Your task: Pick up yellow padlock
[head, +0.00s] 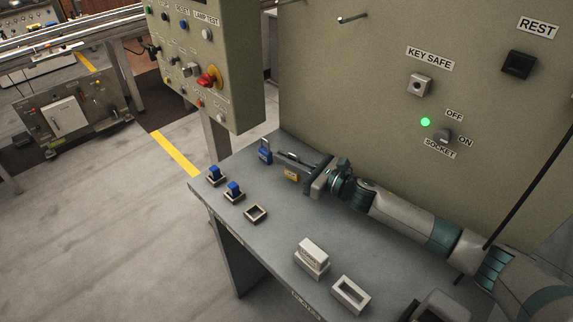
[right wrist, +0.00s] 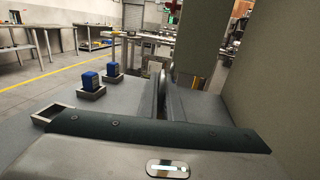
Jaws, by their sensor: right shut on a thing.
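The yellow padlock (head: 291,175) shows in the head view just below the fingers of my right gripper (head: 287,158), near the back of the grey table. My right gripper is shut on it. In the right wrist view a thin silvery part (right wrist: 163,77), apparently its shackle, shows between the fingers of the right gripper (right wrist: 163,90); the yellow body is hidden there. I cannot tell whether the padlock touches the table. My left gripper is not in view.
A blue padlock (head: 265,152) is just left of the fingers. Two blue blocks (head: 214,173) (head: 234,188) sit in holders; an empty holder (head: 256,213) is nearer. A panel (head: 400,140) rises behind the table.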

